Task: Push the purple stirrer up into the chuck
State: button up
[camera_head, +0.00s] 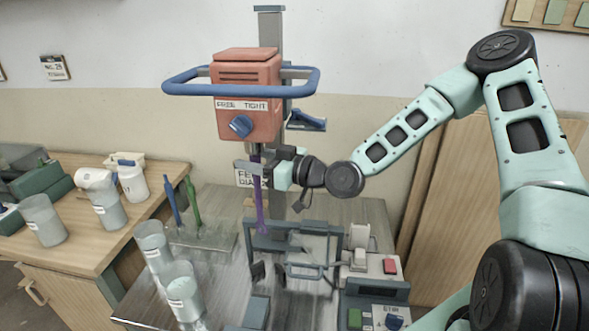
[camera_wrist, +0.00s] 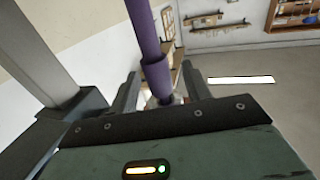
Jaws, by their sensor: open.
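The purple stirrer (camera_head: 261,200) hangs upright below the orange mixer head (camera_head: 247,95), with its top end near the underside of the head. I cannot tell whether its top is inside the chuck, which is hidden. A blue knob (camera_head: 239,126) sits on the head under the words FREE and TIGHT. My gripper (camera_head: 256,167) is at the stirrer's upper shaft, just below the head. In the wrist view the purple shaft (camera_wrist: 148,40) passes between the open fingers of my gripper (camera_wrist: 160,90); contact is not clear.
A blue ring handle (camera_head: 190,92) surrounds the head, and a grey column (camera_head: 269,30) stands behind. Below are a grey frame (camera_head: 300,225) and a control box with a red button (camera_head: 390,266). Blue (camera_head: 170,200) and green (camera_head: 192,205) stirrers stand left, near several buckets (camera_head: 184,295).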

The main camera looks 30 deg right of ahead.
jog(key=p+v, duration=0.9)
jog(key=v, duration=0.6)
jog(key=shift+s, duration=0.25)
jog(key=s+a+f+n+g+h+b, duration=0.35)
jog(key=a+f+g+h, duration=0.3)
jog(key=f+g, duration=0.45)
jog(key=s+a+r+m+g+h+b, duration=0.1)
jog(key=s+a+r, duration=0.3)
jog(key=s, duration=0.5)
jog(key=s+a+r+m+g+h+b, duration=0.2)
jog(key=s+a+r+h+b, duration=0.1)
jog(key=s, duration=0.6)
notch_tip(320, 180, up, 3)
jog(key=shift+a+r+b, duration=0.15)
jog(key=shift+a+b, duration=0.4)
jog(key=shift+a, duration=0.6)
jog(key=shift+m, duration=0.25)
